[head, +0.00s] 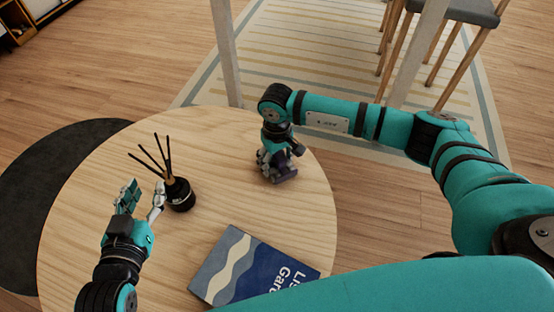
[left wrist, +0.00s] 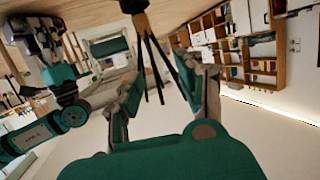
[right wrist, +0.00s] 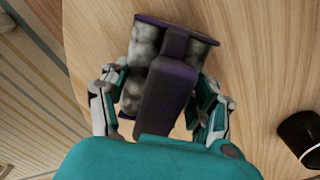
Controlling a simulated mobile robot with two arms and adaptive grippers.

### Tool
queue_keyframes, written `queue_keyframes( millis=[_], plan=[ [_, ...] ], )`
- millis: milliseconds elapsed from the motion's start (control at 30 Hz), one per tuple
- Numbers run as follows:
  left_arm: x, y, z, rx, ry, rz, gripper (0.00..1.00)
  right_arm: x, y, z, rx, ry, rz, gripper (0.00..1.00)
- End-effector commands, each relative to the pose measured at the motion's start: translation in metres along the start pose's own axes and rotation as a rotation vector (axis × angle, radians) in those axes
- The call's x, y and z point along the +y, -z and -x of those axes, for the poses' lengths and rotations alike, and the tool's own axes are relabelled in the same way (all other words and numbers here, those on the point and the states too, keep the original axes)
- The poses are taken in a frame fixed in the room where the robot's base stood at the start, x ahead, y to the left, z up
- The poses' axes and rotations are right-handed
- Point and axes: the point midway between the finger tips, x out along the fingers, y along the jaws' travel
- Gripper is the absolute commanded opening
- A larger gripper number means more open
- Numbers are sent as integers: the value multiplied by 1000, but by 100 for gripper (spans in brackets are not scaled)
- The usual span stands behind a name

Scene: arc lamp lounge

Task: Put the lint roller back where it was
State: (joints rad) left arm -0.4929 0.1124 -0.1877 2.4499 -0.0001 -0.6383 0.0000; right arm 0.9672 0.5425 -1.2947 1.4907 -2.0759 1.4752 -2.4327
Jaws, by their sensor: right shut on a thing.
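The lint roller (right wrist: 165,85) has dark purple parts and mottled grey rounded parts. It is between the fingers of my right gripper (right wrist: 160,108) in the right wrist view. In the head view my right gripper (head: 273,163) is shut on the lint roller (head: 284,174) at the right side of the round wooden table (head: 230,200). I cannot tell whether the roller touches the tabletop. My left gripper (head: 142,198) is open and empty over the left part of the table. Its spread fingers also show in the left wrist view (left wrist: 165,100).
A black reed diffuser (head: 180,195) with several sticks stands close beside my left gripper. A blue book (head: 245,272) lies at the table's front edge. Bare tabletop lies between the diffuser, the book and my right gripper. Chairs (head: 455,12) stand beyond on a striped rug.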

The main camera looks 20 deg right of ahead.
Motion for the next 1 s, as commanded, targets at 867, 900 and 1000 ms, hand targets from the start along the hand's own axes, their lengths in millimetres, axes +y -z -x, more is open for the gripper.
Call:
queue_keyframes(
  millis=[867, 900, 1000],
  plan=[
    [1, -2, 1, -17, -2, 1, 37, 0, 0, 2, -1, 0, 0, 86],
    [0, -8, 2, -53, 0, 1, 37, 0, 1, 9, 2, 0, 0, 86],
    [-3, -26, 8, -155, 7, 0, 37, 0, 1, 28, 3, 0, 0, 86]
  ],
)
